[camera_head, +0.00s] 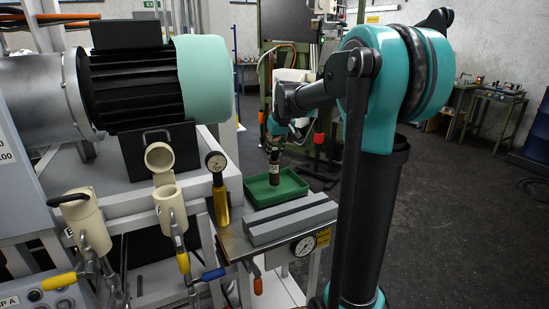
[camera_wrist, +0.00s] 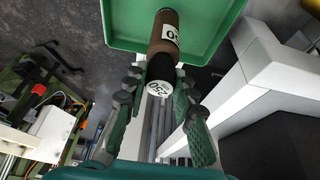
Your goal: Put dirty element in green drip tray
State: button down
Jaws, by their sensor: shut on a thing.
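The dirty element, a small brown cylinder with a white label, is in my gripper and hangs upright over the green drip tray in the head view (camera_head: 274,176). In the wrist view the element (camera_wrist: 165,40) shows its dark end and a white marked face between my fingers. My gripper (camera_head: 275,150) is shut on its upper end; its green fingers also show in the wrist view (camera_wrist: 160,84). The green drip tray (camera_head: 292,184) lies below on the workbench, and its rim shows in the wrist view (camera_wrist: 115,20). I cannot tell if the element touches the tray floor.
Two grey bars (camera_head: 290,219) lie just in front of the tray. A brass cylinder with a gauge (camera_head: 220,195) stands left of it. Cream filter housings (camera_head: 168,205) and a large motor (camera_head: 135,85) fill the left. A round gauge (camera_head: 303,245) is at the bench's front edge.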

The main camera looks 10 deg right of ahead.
jog(key=shift+f, duration=1.35)
jog(key=c, duration=1.3)
grip_release()
jog(key=shift+f, duration=0.1)
jog(key=shift+o, duration=0.2)
jog(key=v, duration=1.2)
jog(key=shift+d, duration=0.1)
